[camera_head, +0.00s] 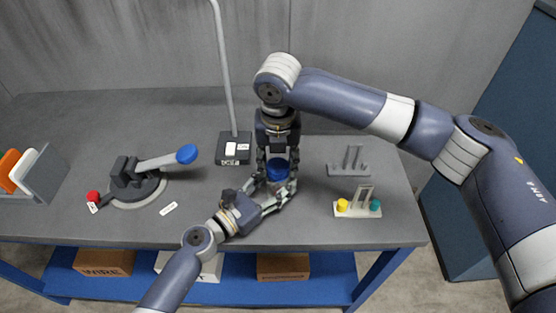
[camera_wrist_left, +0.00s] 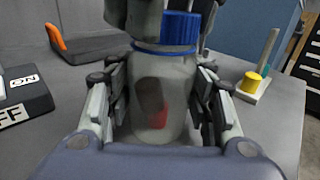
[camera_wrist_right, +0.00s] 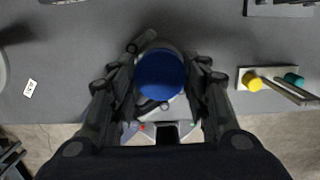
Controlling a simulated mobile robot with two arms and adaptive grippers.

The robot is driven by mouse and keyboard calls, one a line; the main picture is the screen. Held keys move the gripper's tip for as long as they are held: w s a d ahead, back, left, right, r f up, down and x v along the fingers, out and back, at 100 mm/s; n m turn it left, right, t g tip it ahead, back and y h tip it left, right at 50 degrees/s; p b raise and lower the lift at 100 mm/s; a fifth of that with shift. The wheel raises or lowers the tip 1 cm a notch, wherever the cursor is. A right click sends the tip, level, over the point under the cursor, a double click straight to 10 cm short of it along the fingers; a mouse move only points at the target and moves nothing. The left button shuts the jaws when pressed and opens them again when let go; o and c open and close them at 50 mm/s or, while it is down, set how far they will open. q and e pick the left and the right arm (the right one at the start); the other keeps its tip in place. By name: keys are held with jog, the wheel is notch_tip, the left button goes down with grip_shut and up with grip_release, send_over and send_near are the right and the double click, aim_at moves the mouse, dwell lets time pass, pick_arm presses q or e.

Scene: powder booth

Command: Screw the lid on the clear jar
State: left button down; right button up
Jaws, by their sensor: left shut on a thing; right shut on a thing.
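The clear jar (camera_wrist_left: 160,95) stands upright between the fingers of my left gripper (camera_head: 272,188), which is shut on its sides. Something dark and red shows in or through the jar. The blue lid (camera_wrist_right: 160,76) is in my right gripper (camera_head: 277,163), which comes down from above and is shut on it. In the left wrist view the lid (camera_wrist_left: 180,30) is at the jar's mouth, partly hidden by a right finger. I cannot tell whether its thread is engaged. The head view also shows the lid (camera_head: 277,171) over the jar.
A post on a dark switch box (camera_head: 234,148) stands behind the grippers. A lever device with a blue knob (camera_head: 187,154) is to the left. A pronged rack (camera_head: 348,170) and a holder with yellow and teal pieces (camera_head: 358,207) are to the right. The table's front edge is close.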

jog(key=m, duration=0.5)
jog(key=shift+a+h, duration=0.1)
jog(key=shift+h, duration=0.2)
jog(key=m, duration=0.3)
jog(key=shift+m, duration=0.4)
jog(key=m, duration=0.3)
jog(key=shift+m+g+h, duration=0.3)
jog(key=shift+m+g, duration=0.1)
jog(key=m, duration=0.5)
jog(key=shift+w+m+g, duration=0.1)
jog(key=shift+m+g, duration=0.2)
jog(key=m, duration=0.3)
jog(key=shift+m, duration=0.4)
jog(key=m+g, duration=0.1)
jog(key=m, duration=0.4)
jog(key=shift+w, duration=0.1)
jog(key=m, duration=0.5)
jog(key=shift+y, duration=0.4)
jog(key=m, duration=0.4)
jog(key=o, duration=0.7)
jog(key=shift+c, duration=0.2)
